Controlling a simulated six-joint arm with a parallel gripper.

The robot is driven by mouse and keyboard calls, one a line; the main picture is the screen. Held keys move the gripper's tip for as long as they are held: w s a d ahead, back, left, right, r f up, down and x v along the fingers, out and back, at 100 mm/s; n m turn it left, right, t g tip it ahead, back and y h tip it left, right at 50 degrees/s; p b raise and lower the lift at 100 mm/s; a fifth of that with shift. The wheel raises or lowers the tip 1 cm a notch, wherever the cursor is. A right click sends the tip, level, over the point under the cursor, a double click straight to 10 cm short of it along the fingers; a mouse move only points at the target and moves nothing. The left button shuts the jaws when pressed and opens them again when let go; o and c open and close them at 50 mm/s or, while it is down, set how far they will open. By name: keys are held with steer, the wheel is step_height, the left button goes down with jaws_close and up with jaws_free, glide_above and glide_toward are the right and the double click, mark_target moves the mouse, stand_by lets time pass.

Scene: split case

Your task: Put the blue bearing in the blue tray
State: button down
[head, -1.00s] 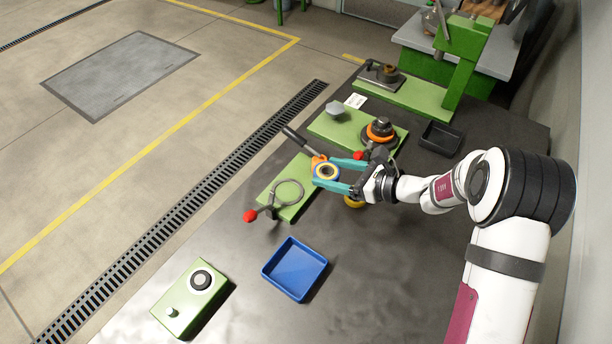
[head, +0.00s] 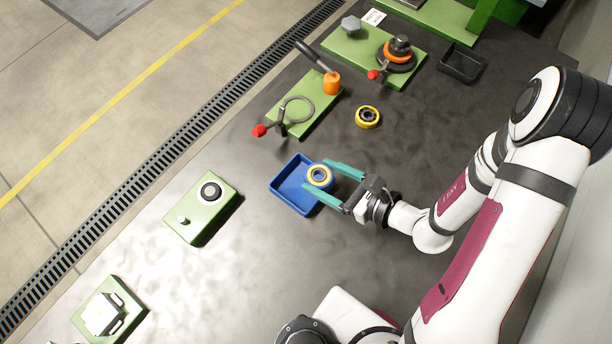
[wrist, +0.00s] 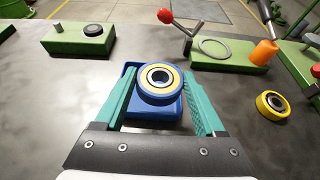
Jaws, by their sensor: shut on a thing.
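The blue bearing (head: 319,177), a blue-edged ring with a yellow band and a dark centre, is held between the teal fingers of my gripper (head: 316,178). In the wrist view the bearing (wrist: 160,78) sits between the fingertips of my gripper (wrist: 159,82). The blue tray (head: 290,185) lies on the dark bench below it. In the head view the bearing overlaps the tray's right part. In the wrist view it hides part of the tray (wrist: 150,112). The bearing appears to be above the tray; its exact height cannot be told.
A yellow bearing (head: 368,117) lies on the bench. Behind the tray is a green fixture with a ring clamp and orange cylinder (head: 332,84). A green block (head: 201,215) stands left of the tray. A black tray (head: 463,64) is farther back. Bench around the tray is clear.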

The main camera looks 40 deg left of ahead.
mark_target(309, 179)
steer(key=a+f, duration=0.1)
steer(key=s+a+f, duration=0.1)
steer(key=a, duration=0.1)
steer(key=shift+s, duration=0.15)
steer(key=f, duration=0.4)
steer(key=shift+a+f, duration=0.1)
steer(key=shift+a, duration=0.1)
steer(key=shift+f, duration=0.15)
steer(key=shift+c, duration=1.3)
jaws_free()
